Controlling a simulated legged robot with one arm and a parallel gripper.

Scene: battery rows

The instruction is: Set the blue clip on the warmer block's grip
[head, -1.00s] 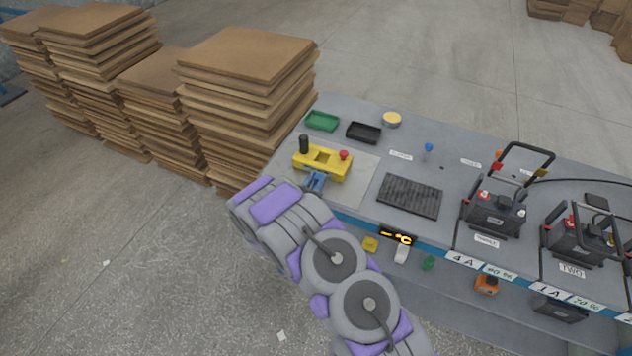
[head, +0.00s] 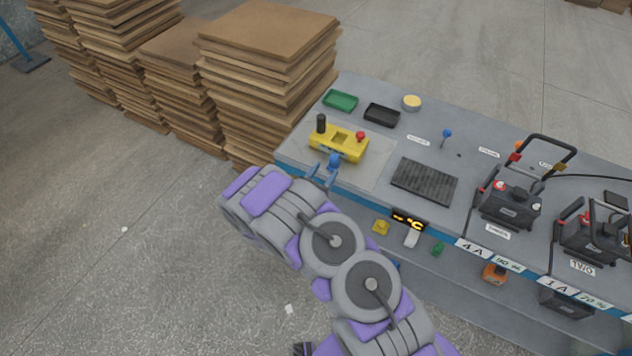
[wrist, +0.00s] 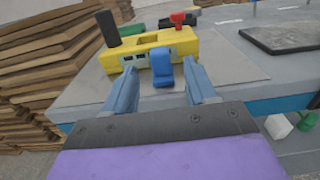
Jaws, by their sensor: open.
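A blue piece (head: 334,161), which looks like the blue clip, stands at the near face of a yellow device (head: 351,148). In the wrist view the blue piece (wrist: 162,70) is upright in front of the yellow device (wrist: 155,48); I cannot tell if it is attached. My gripper (wrist: 160,84) is open, its two grey-blue fingers on either side of the blue piece with gaps. In the head view my gripper (head: 325,174) is at the table's near left edge. Two dark battery blocks with handle grips, a left one (head: 507,205) and a right one (head: 588,240), stand at the right.
A black ribbed plate (head: 425,181), a green tray (head: 341,100), a black tray (head: 381,115) and a blue-headed pin (head: 447,134) are on the table. An orange-lit display (head: 409,218) is at the front edge. Board stacks (head: 265,85) stand close on the left.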

